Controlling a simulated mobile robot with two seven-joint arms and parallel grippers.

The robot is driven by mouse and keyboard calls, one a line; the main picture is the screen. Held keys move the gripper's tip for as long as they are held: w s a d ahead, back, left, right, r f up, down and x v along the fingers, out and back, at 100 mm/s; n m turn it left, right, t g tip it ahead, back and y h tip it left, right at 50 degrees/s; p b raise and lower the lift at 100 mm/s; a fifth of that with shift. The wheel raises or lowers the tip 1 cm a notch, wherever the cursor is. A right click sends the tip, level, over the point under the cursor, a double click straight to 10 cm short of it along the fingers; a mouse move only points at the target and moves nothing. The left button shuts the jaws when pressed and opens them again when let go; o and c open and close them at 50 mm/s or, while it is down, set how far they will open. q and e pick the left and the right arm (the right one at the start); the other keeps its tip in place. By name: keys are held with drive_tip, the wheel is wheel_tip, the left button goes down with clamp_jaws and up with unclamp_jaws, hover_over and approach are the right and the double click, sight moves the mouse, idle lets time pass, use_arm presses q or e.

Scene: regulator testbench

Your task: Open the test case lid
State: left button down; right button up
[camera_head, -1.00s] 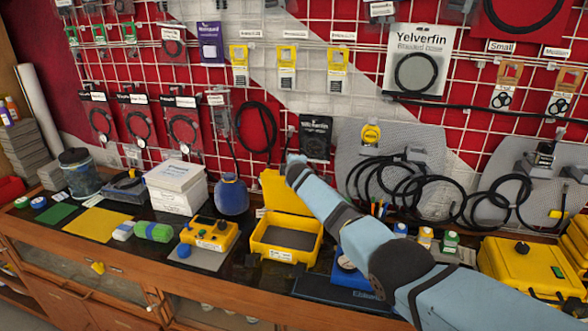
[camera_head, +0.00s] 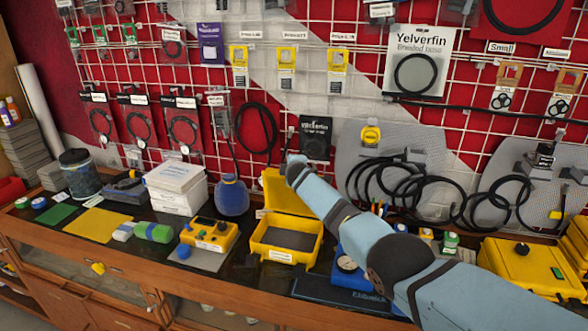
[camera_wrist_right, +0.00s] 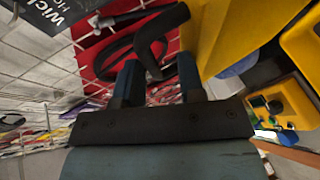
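The yellow test case (camera_head: 268,254) stands on the bench with its lid (camera_head: 275,186) raised at the back. Its dark grey inside shows. My right arm reaches in from the right, and my right gripper (camera_head: 297,164) is at the upper right edge of the lid. Its fingertips are hard to make out there. In the right wrist view, its two dark fingers (camera_wrist_right: 160,82) stand apart with nothing visible gripped between them. A yellow panel, apparently the lid (camera_wrist_right: 222,32), is just right of them; I cannot tell whether they touch. My left gripper is not in view.
A yellow device (camera_head: 209,236) on a grey mat and a blue bottle (camera_head: 232,196) stand left of the case. A blue gauge unit (camera_head: 347,268) is close on its right, partly behind my arm. Hoses hang on the wire wall behind.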

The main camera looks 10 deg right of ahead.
drive_tip(key=p+v, duration=0.4)
drive_tip(key=v, duration=1)
